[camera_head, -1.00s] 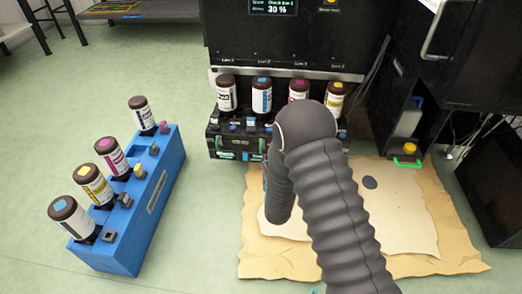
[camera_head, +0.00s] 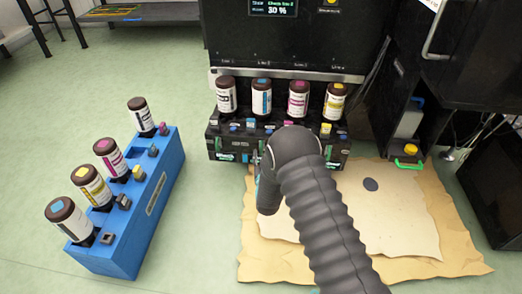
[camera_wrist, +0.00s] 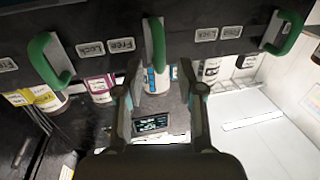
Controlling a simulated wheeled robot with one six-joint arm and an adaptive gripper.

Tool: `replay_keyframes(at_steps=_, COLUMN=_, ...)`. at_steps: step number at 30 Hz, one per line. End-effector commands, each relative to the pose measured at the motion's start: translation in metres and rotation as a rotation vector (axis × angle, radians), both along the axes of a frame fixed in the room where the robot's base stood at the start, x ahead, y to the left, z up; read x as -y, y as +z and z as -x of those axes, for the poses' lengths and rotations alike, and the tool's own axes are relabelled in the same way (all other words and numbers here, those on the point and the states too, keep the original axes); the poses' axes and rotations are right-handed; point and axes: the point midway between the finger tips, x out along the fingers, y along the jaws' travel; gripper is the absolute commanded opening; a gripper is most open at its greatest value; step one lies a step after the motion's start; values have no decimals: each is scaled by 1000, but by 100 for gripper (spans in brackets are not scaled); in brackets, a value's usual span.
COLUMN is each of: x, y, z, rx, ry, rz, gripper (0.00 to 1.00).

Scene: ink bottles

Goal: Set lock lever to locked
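The black lock unit (camera_head: 240,142) stands under the printer with green levers on its front. In the wrist view, one green lever (camera_wrist: 157,42) is in the middle, a second (camera_wrist: 48,62) at left and a third (camera_wrist: 285,33) at right. Small labels marked Free (camera_wrist: 121,45) and Lock (camera_wrist: 90,49) sit between the left and middle levers. My gripper (camera_wrist: 158,85) is open, with its fingers apart on either side of the middle lever's line; contact cannot be told. In the head view, my arm hides part of the unit, and my gripper (camera_head: 261,168) is close to its front.
Several ink bottles (camera_head: 262,98) stand in the lock unit. A blue rack (camera_head: 140,215) with more bottles stands at left. Cardboard sheets (camera_head: 400,215) cover the floor at right. Floor between rack and unit is clear.

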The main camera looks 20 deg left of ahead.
Motion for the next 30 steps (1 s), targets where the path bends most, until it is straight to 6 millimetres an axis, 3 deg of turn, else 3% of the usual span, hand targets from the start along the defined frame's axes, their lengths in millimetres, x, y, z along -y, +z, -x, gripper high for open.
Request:
replay_keyframes(at_steps=8, x=-13, y=0, z=-29, rx=0, ry=-1, rz=0, gripper=38)
replay_keyframes(at_steps=19, x=-15, y=0, z=-33, rx=-1, ry=0, rz=0, gripper=38)
replay_keyframes(at_steps=24, x=-15, y=0, z=-33, rx=-1, ry=0, rz=0, gripper=0)
replay_keyframes(at_steps=30, x=-15, y=0, z=-33, rx=-1, ry=0, rz=0, gripper=0)
